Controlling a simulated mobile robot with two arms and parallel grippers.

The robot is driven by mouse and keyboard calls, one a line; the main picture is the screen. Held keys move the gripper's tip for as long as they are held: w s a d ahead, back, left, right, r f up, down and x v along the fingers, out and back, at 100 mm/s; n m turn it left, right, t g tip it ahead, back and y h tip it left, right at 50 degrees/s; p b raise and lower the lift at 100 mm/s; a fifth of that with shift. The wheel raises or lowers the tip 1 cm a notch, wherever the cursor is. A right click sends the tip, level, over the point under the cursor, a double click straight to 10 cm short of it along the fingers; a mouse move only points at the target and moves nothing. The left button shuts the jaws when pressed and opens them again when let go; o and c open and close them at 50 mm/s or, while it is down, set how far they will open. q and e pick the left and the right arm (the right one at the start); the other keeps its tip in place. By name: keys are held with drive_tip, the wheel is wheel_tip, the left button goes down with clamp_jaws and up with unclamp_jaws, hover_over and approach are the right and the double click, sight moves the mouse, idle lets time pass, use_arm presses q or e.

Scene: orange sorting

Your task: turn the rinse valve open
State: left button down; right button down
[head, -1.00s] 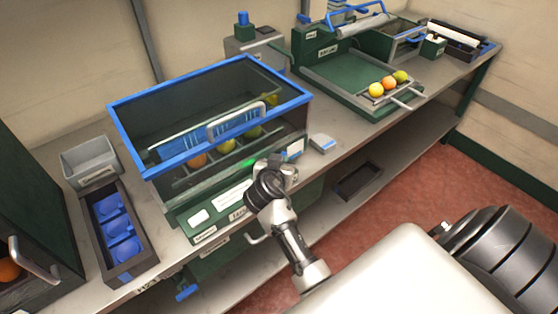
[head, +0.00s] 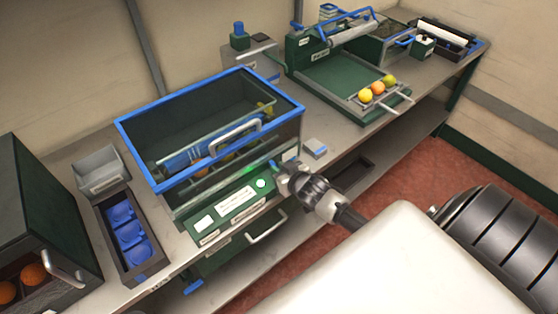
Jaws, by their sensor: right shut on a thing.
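The washer (head: 240,214) is a green and grey machine with a blue-rimmed tank. My right gripper (head: 283,180) is at the right end of this panel, shut on a small part there. That part seems to be the rinse valve, but the gripper hides it and how far it is turned cannot be told. My left gripper is not in view.
Several fruits show through the tank. A grey bin (head: 101,171) and a dark tray (head: 146,268) with blue cups stand left. A dark cabinet (head: 22,215) holds oranges. A drawer handle (head: 268,227) sticks out below the panel. A green station (head: 335,90) with three fruits stands right.

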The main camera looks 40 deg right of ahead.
drive_tip(key=shift+w+d+r+n+y, duration=0.1)
drive_tip(key=shift+r+n+y, duration=0.05)
drive_tip(key=shift+n+y, duration=0.4)
drive_tip(key=c, duration=1.1)
unclamp_jaws()
drive_tip(key=shift+b+v, duration=0.35)
drive_tip(key=shift+v, duration=5)
drive_tip(key=shift+d, duration=0.1)
